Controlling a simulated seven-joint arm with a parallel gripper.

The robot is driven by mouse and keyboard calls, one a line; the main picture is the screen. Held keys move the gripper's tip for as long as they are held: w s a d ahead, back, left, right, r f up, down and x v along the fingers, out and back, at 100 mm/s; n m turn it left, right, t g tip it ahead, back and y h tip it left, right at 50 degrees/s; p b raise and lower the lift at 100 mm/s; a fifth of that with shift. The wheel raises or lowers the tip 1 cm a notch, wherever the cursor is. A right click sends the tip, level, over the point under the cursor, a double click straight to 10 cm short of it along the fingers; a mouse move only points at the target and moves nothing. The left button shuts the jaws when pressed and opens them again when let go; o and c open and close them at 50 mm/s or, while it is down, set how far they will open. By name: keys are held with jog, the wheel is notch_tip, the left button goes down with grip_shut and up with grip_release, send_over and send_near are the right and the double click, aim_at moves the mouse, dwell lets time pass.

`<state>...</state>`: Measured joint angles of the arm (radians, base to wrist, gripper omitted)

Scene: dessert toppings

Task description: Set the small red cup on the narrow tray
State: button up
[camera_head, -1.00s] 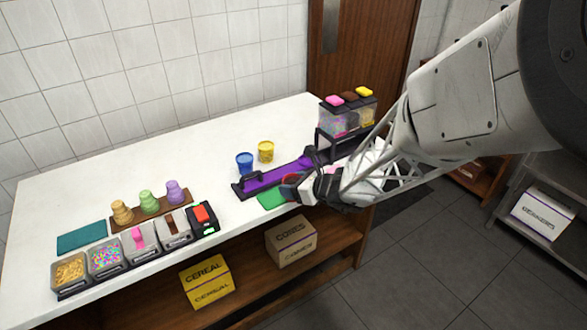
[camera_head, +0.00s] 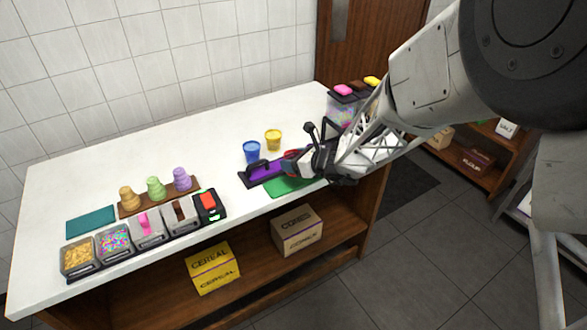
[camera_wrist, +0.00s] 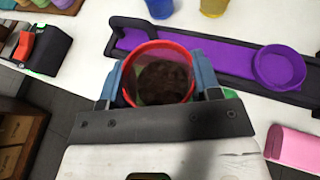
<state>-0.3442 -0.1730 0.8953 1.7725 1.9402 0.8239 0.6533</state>
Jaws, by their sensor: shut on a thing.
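My gripper (camera_wrist: 160,85) is shut on the small red cup (camera_wrist: 160,46), one finger on each side of its rim. The cup is upright, and its inside looks dark brown in the wrist view. In the head view the red cup (camera_head: 290,155) shows just left of my gripper (camera_head: 302,162). The narrow tray (camera_head: 247,179) has a dark frame and a purple floor. In the wrist view the cup overlaps the near edge of the tray (camera_wrist: 225,57); I cannot tell its height above it. A purple cup (camera_wrist: 280,68) stands on the tray's right part, hidden in the head view.
A blue cup (camera_head: 251,151) and a yellow cup (camera_head: 273,139) stand behind the tray. A green mat (camera_head: 285,187) lies in front of it. A pink thing (camera_wrist: 292,148) lies at right in the wrist view. Topping bins (camera_head: 115,243) are at left; the back counter is clear.

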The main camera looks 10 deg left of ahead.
jog(key=shift+f, duration=1.75)
jog(key=shift+f, duration=0.15)
jog(key=o, duration=1)
jog(key=shift+v, duration=0.9)
jog(key=v, duration=1)
